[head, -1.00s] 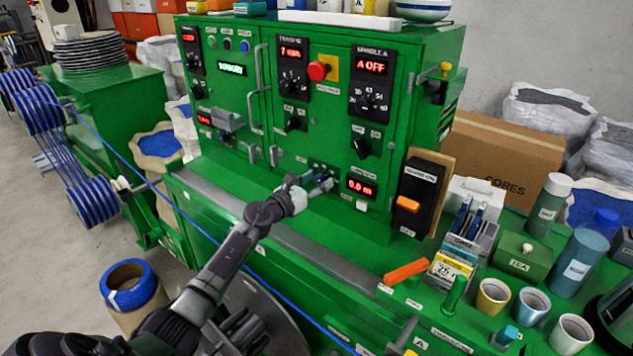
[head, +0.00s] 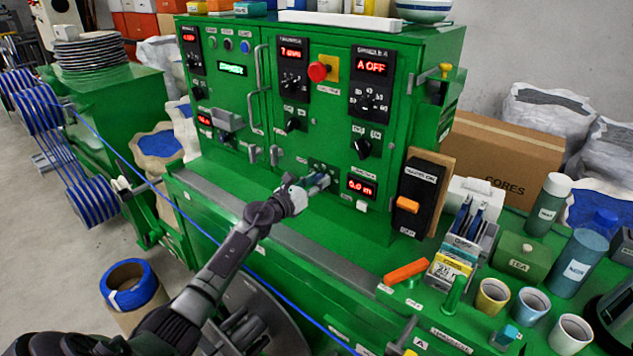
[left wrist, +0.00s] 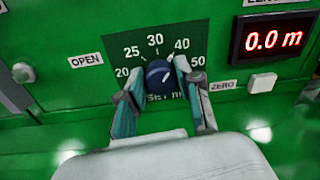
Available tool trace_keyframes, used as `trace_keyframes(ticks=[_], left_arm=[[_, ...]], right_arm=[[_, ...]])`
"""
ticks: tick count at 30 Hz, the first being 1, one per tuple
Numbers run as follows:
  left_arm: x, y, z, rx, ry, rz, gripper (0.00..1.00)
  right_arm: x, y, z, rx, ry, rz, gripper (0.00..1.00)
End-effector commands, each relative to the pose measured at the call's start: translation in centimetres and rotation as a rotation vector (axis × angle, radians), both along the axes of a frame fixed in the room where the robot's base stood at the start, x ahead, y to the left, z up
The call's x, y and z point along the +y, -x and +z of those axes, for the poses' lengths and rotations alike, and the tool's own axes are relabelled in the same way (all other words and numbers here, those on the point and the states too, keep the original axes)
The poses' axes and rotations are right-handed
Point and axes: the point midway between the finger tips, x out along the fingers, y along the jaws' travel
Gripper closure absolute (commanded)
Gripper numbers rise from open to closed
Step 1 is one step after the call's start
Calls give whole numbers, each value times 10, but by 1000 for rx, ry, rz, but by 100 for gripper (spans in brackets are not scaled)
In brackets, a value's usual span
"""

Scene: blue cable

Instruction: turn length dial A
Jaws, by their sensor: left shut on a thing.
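Length dial A (left wrist: 158,74) is a dark blue round knob on a green scale plate marked 20 to 50, on the front of the green cabinet. In the left wrist view its white mark points up and right, between 30 and 40. My left gripper (left wrist: 157,80) is shut on the dial, one finger on each side of it. In the head view my left gripper (head: 318,183) reaches the lower part of the panel and hides most of the dial. A red length display (left wrist: 275,38) reading 0.0 m is to the right of the dial. My right gripper is not in view.
A white ZERO button (left wrist: 262,82) is right of the dial, close to my finger. Other dials and a red stop button (head: 317,71) are higher on the panel. A black switch box (head: 418,195) stands at the right. A blue cable (head: 215,232) passes by my arm.

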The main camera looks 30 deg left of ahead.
Motion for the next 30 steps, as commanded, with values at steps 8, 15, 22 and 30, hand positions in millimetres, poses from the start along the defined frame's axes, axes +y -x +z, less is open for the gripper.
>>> trace_keyframes(ticks=[8,15,22,30], left_arm=[[1,0,0,16,194,1,100],[1,0,-1,35,423,1,100],[2,0,-1,51,640,1,100],[2,0,-2,72,895,1,100]], right_arm=[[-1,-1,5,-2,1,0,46],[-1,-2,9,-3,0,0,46],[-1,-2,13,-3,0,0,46],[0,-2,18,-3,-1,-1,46]])
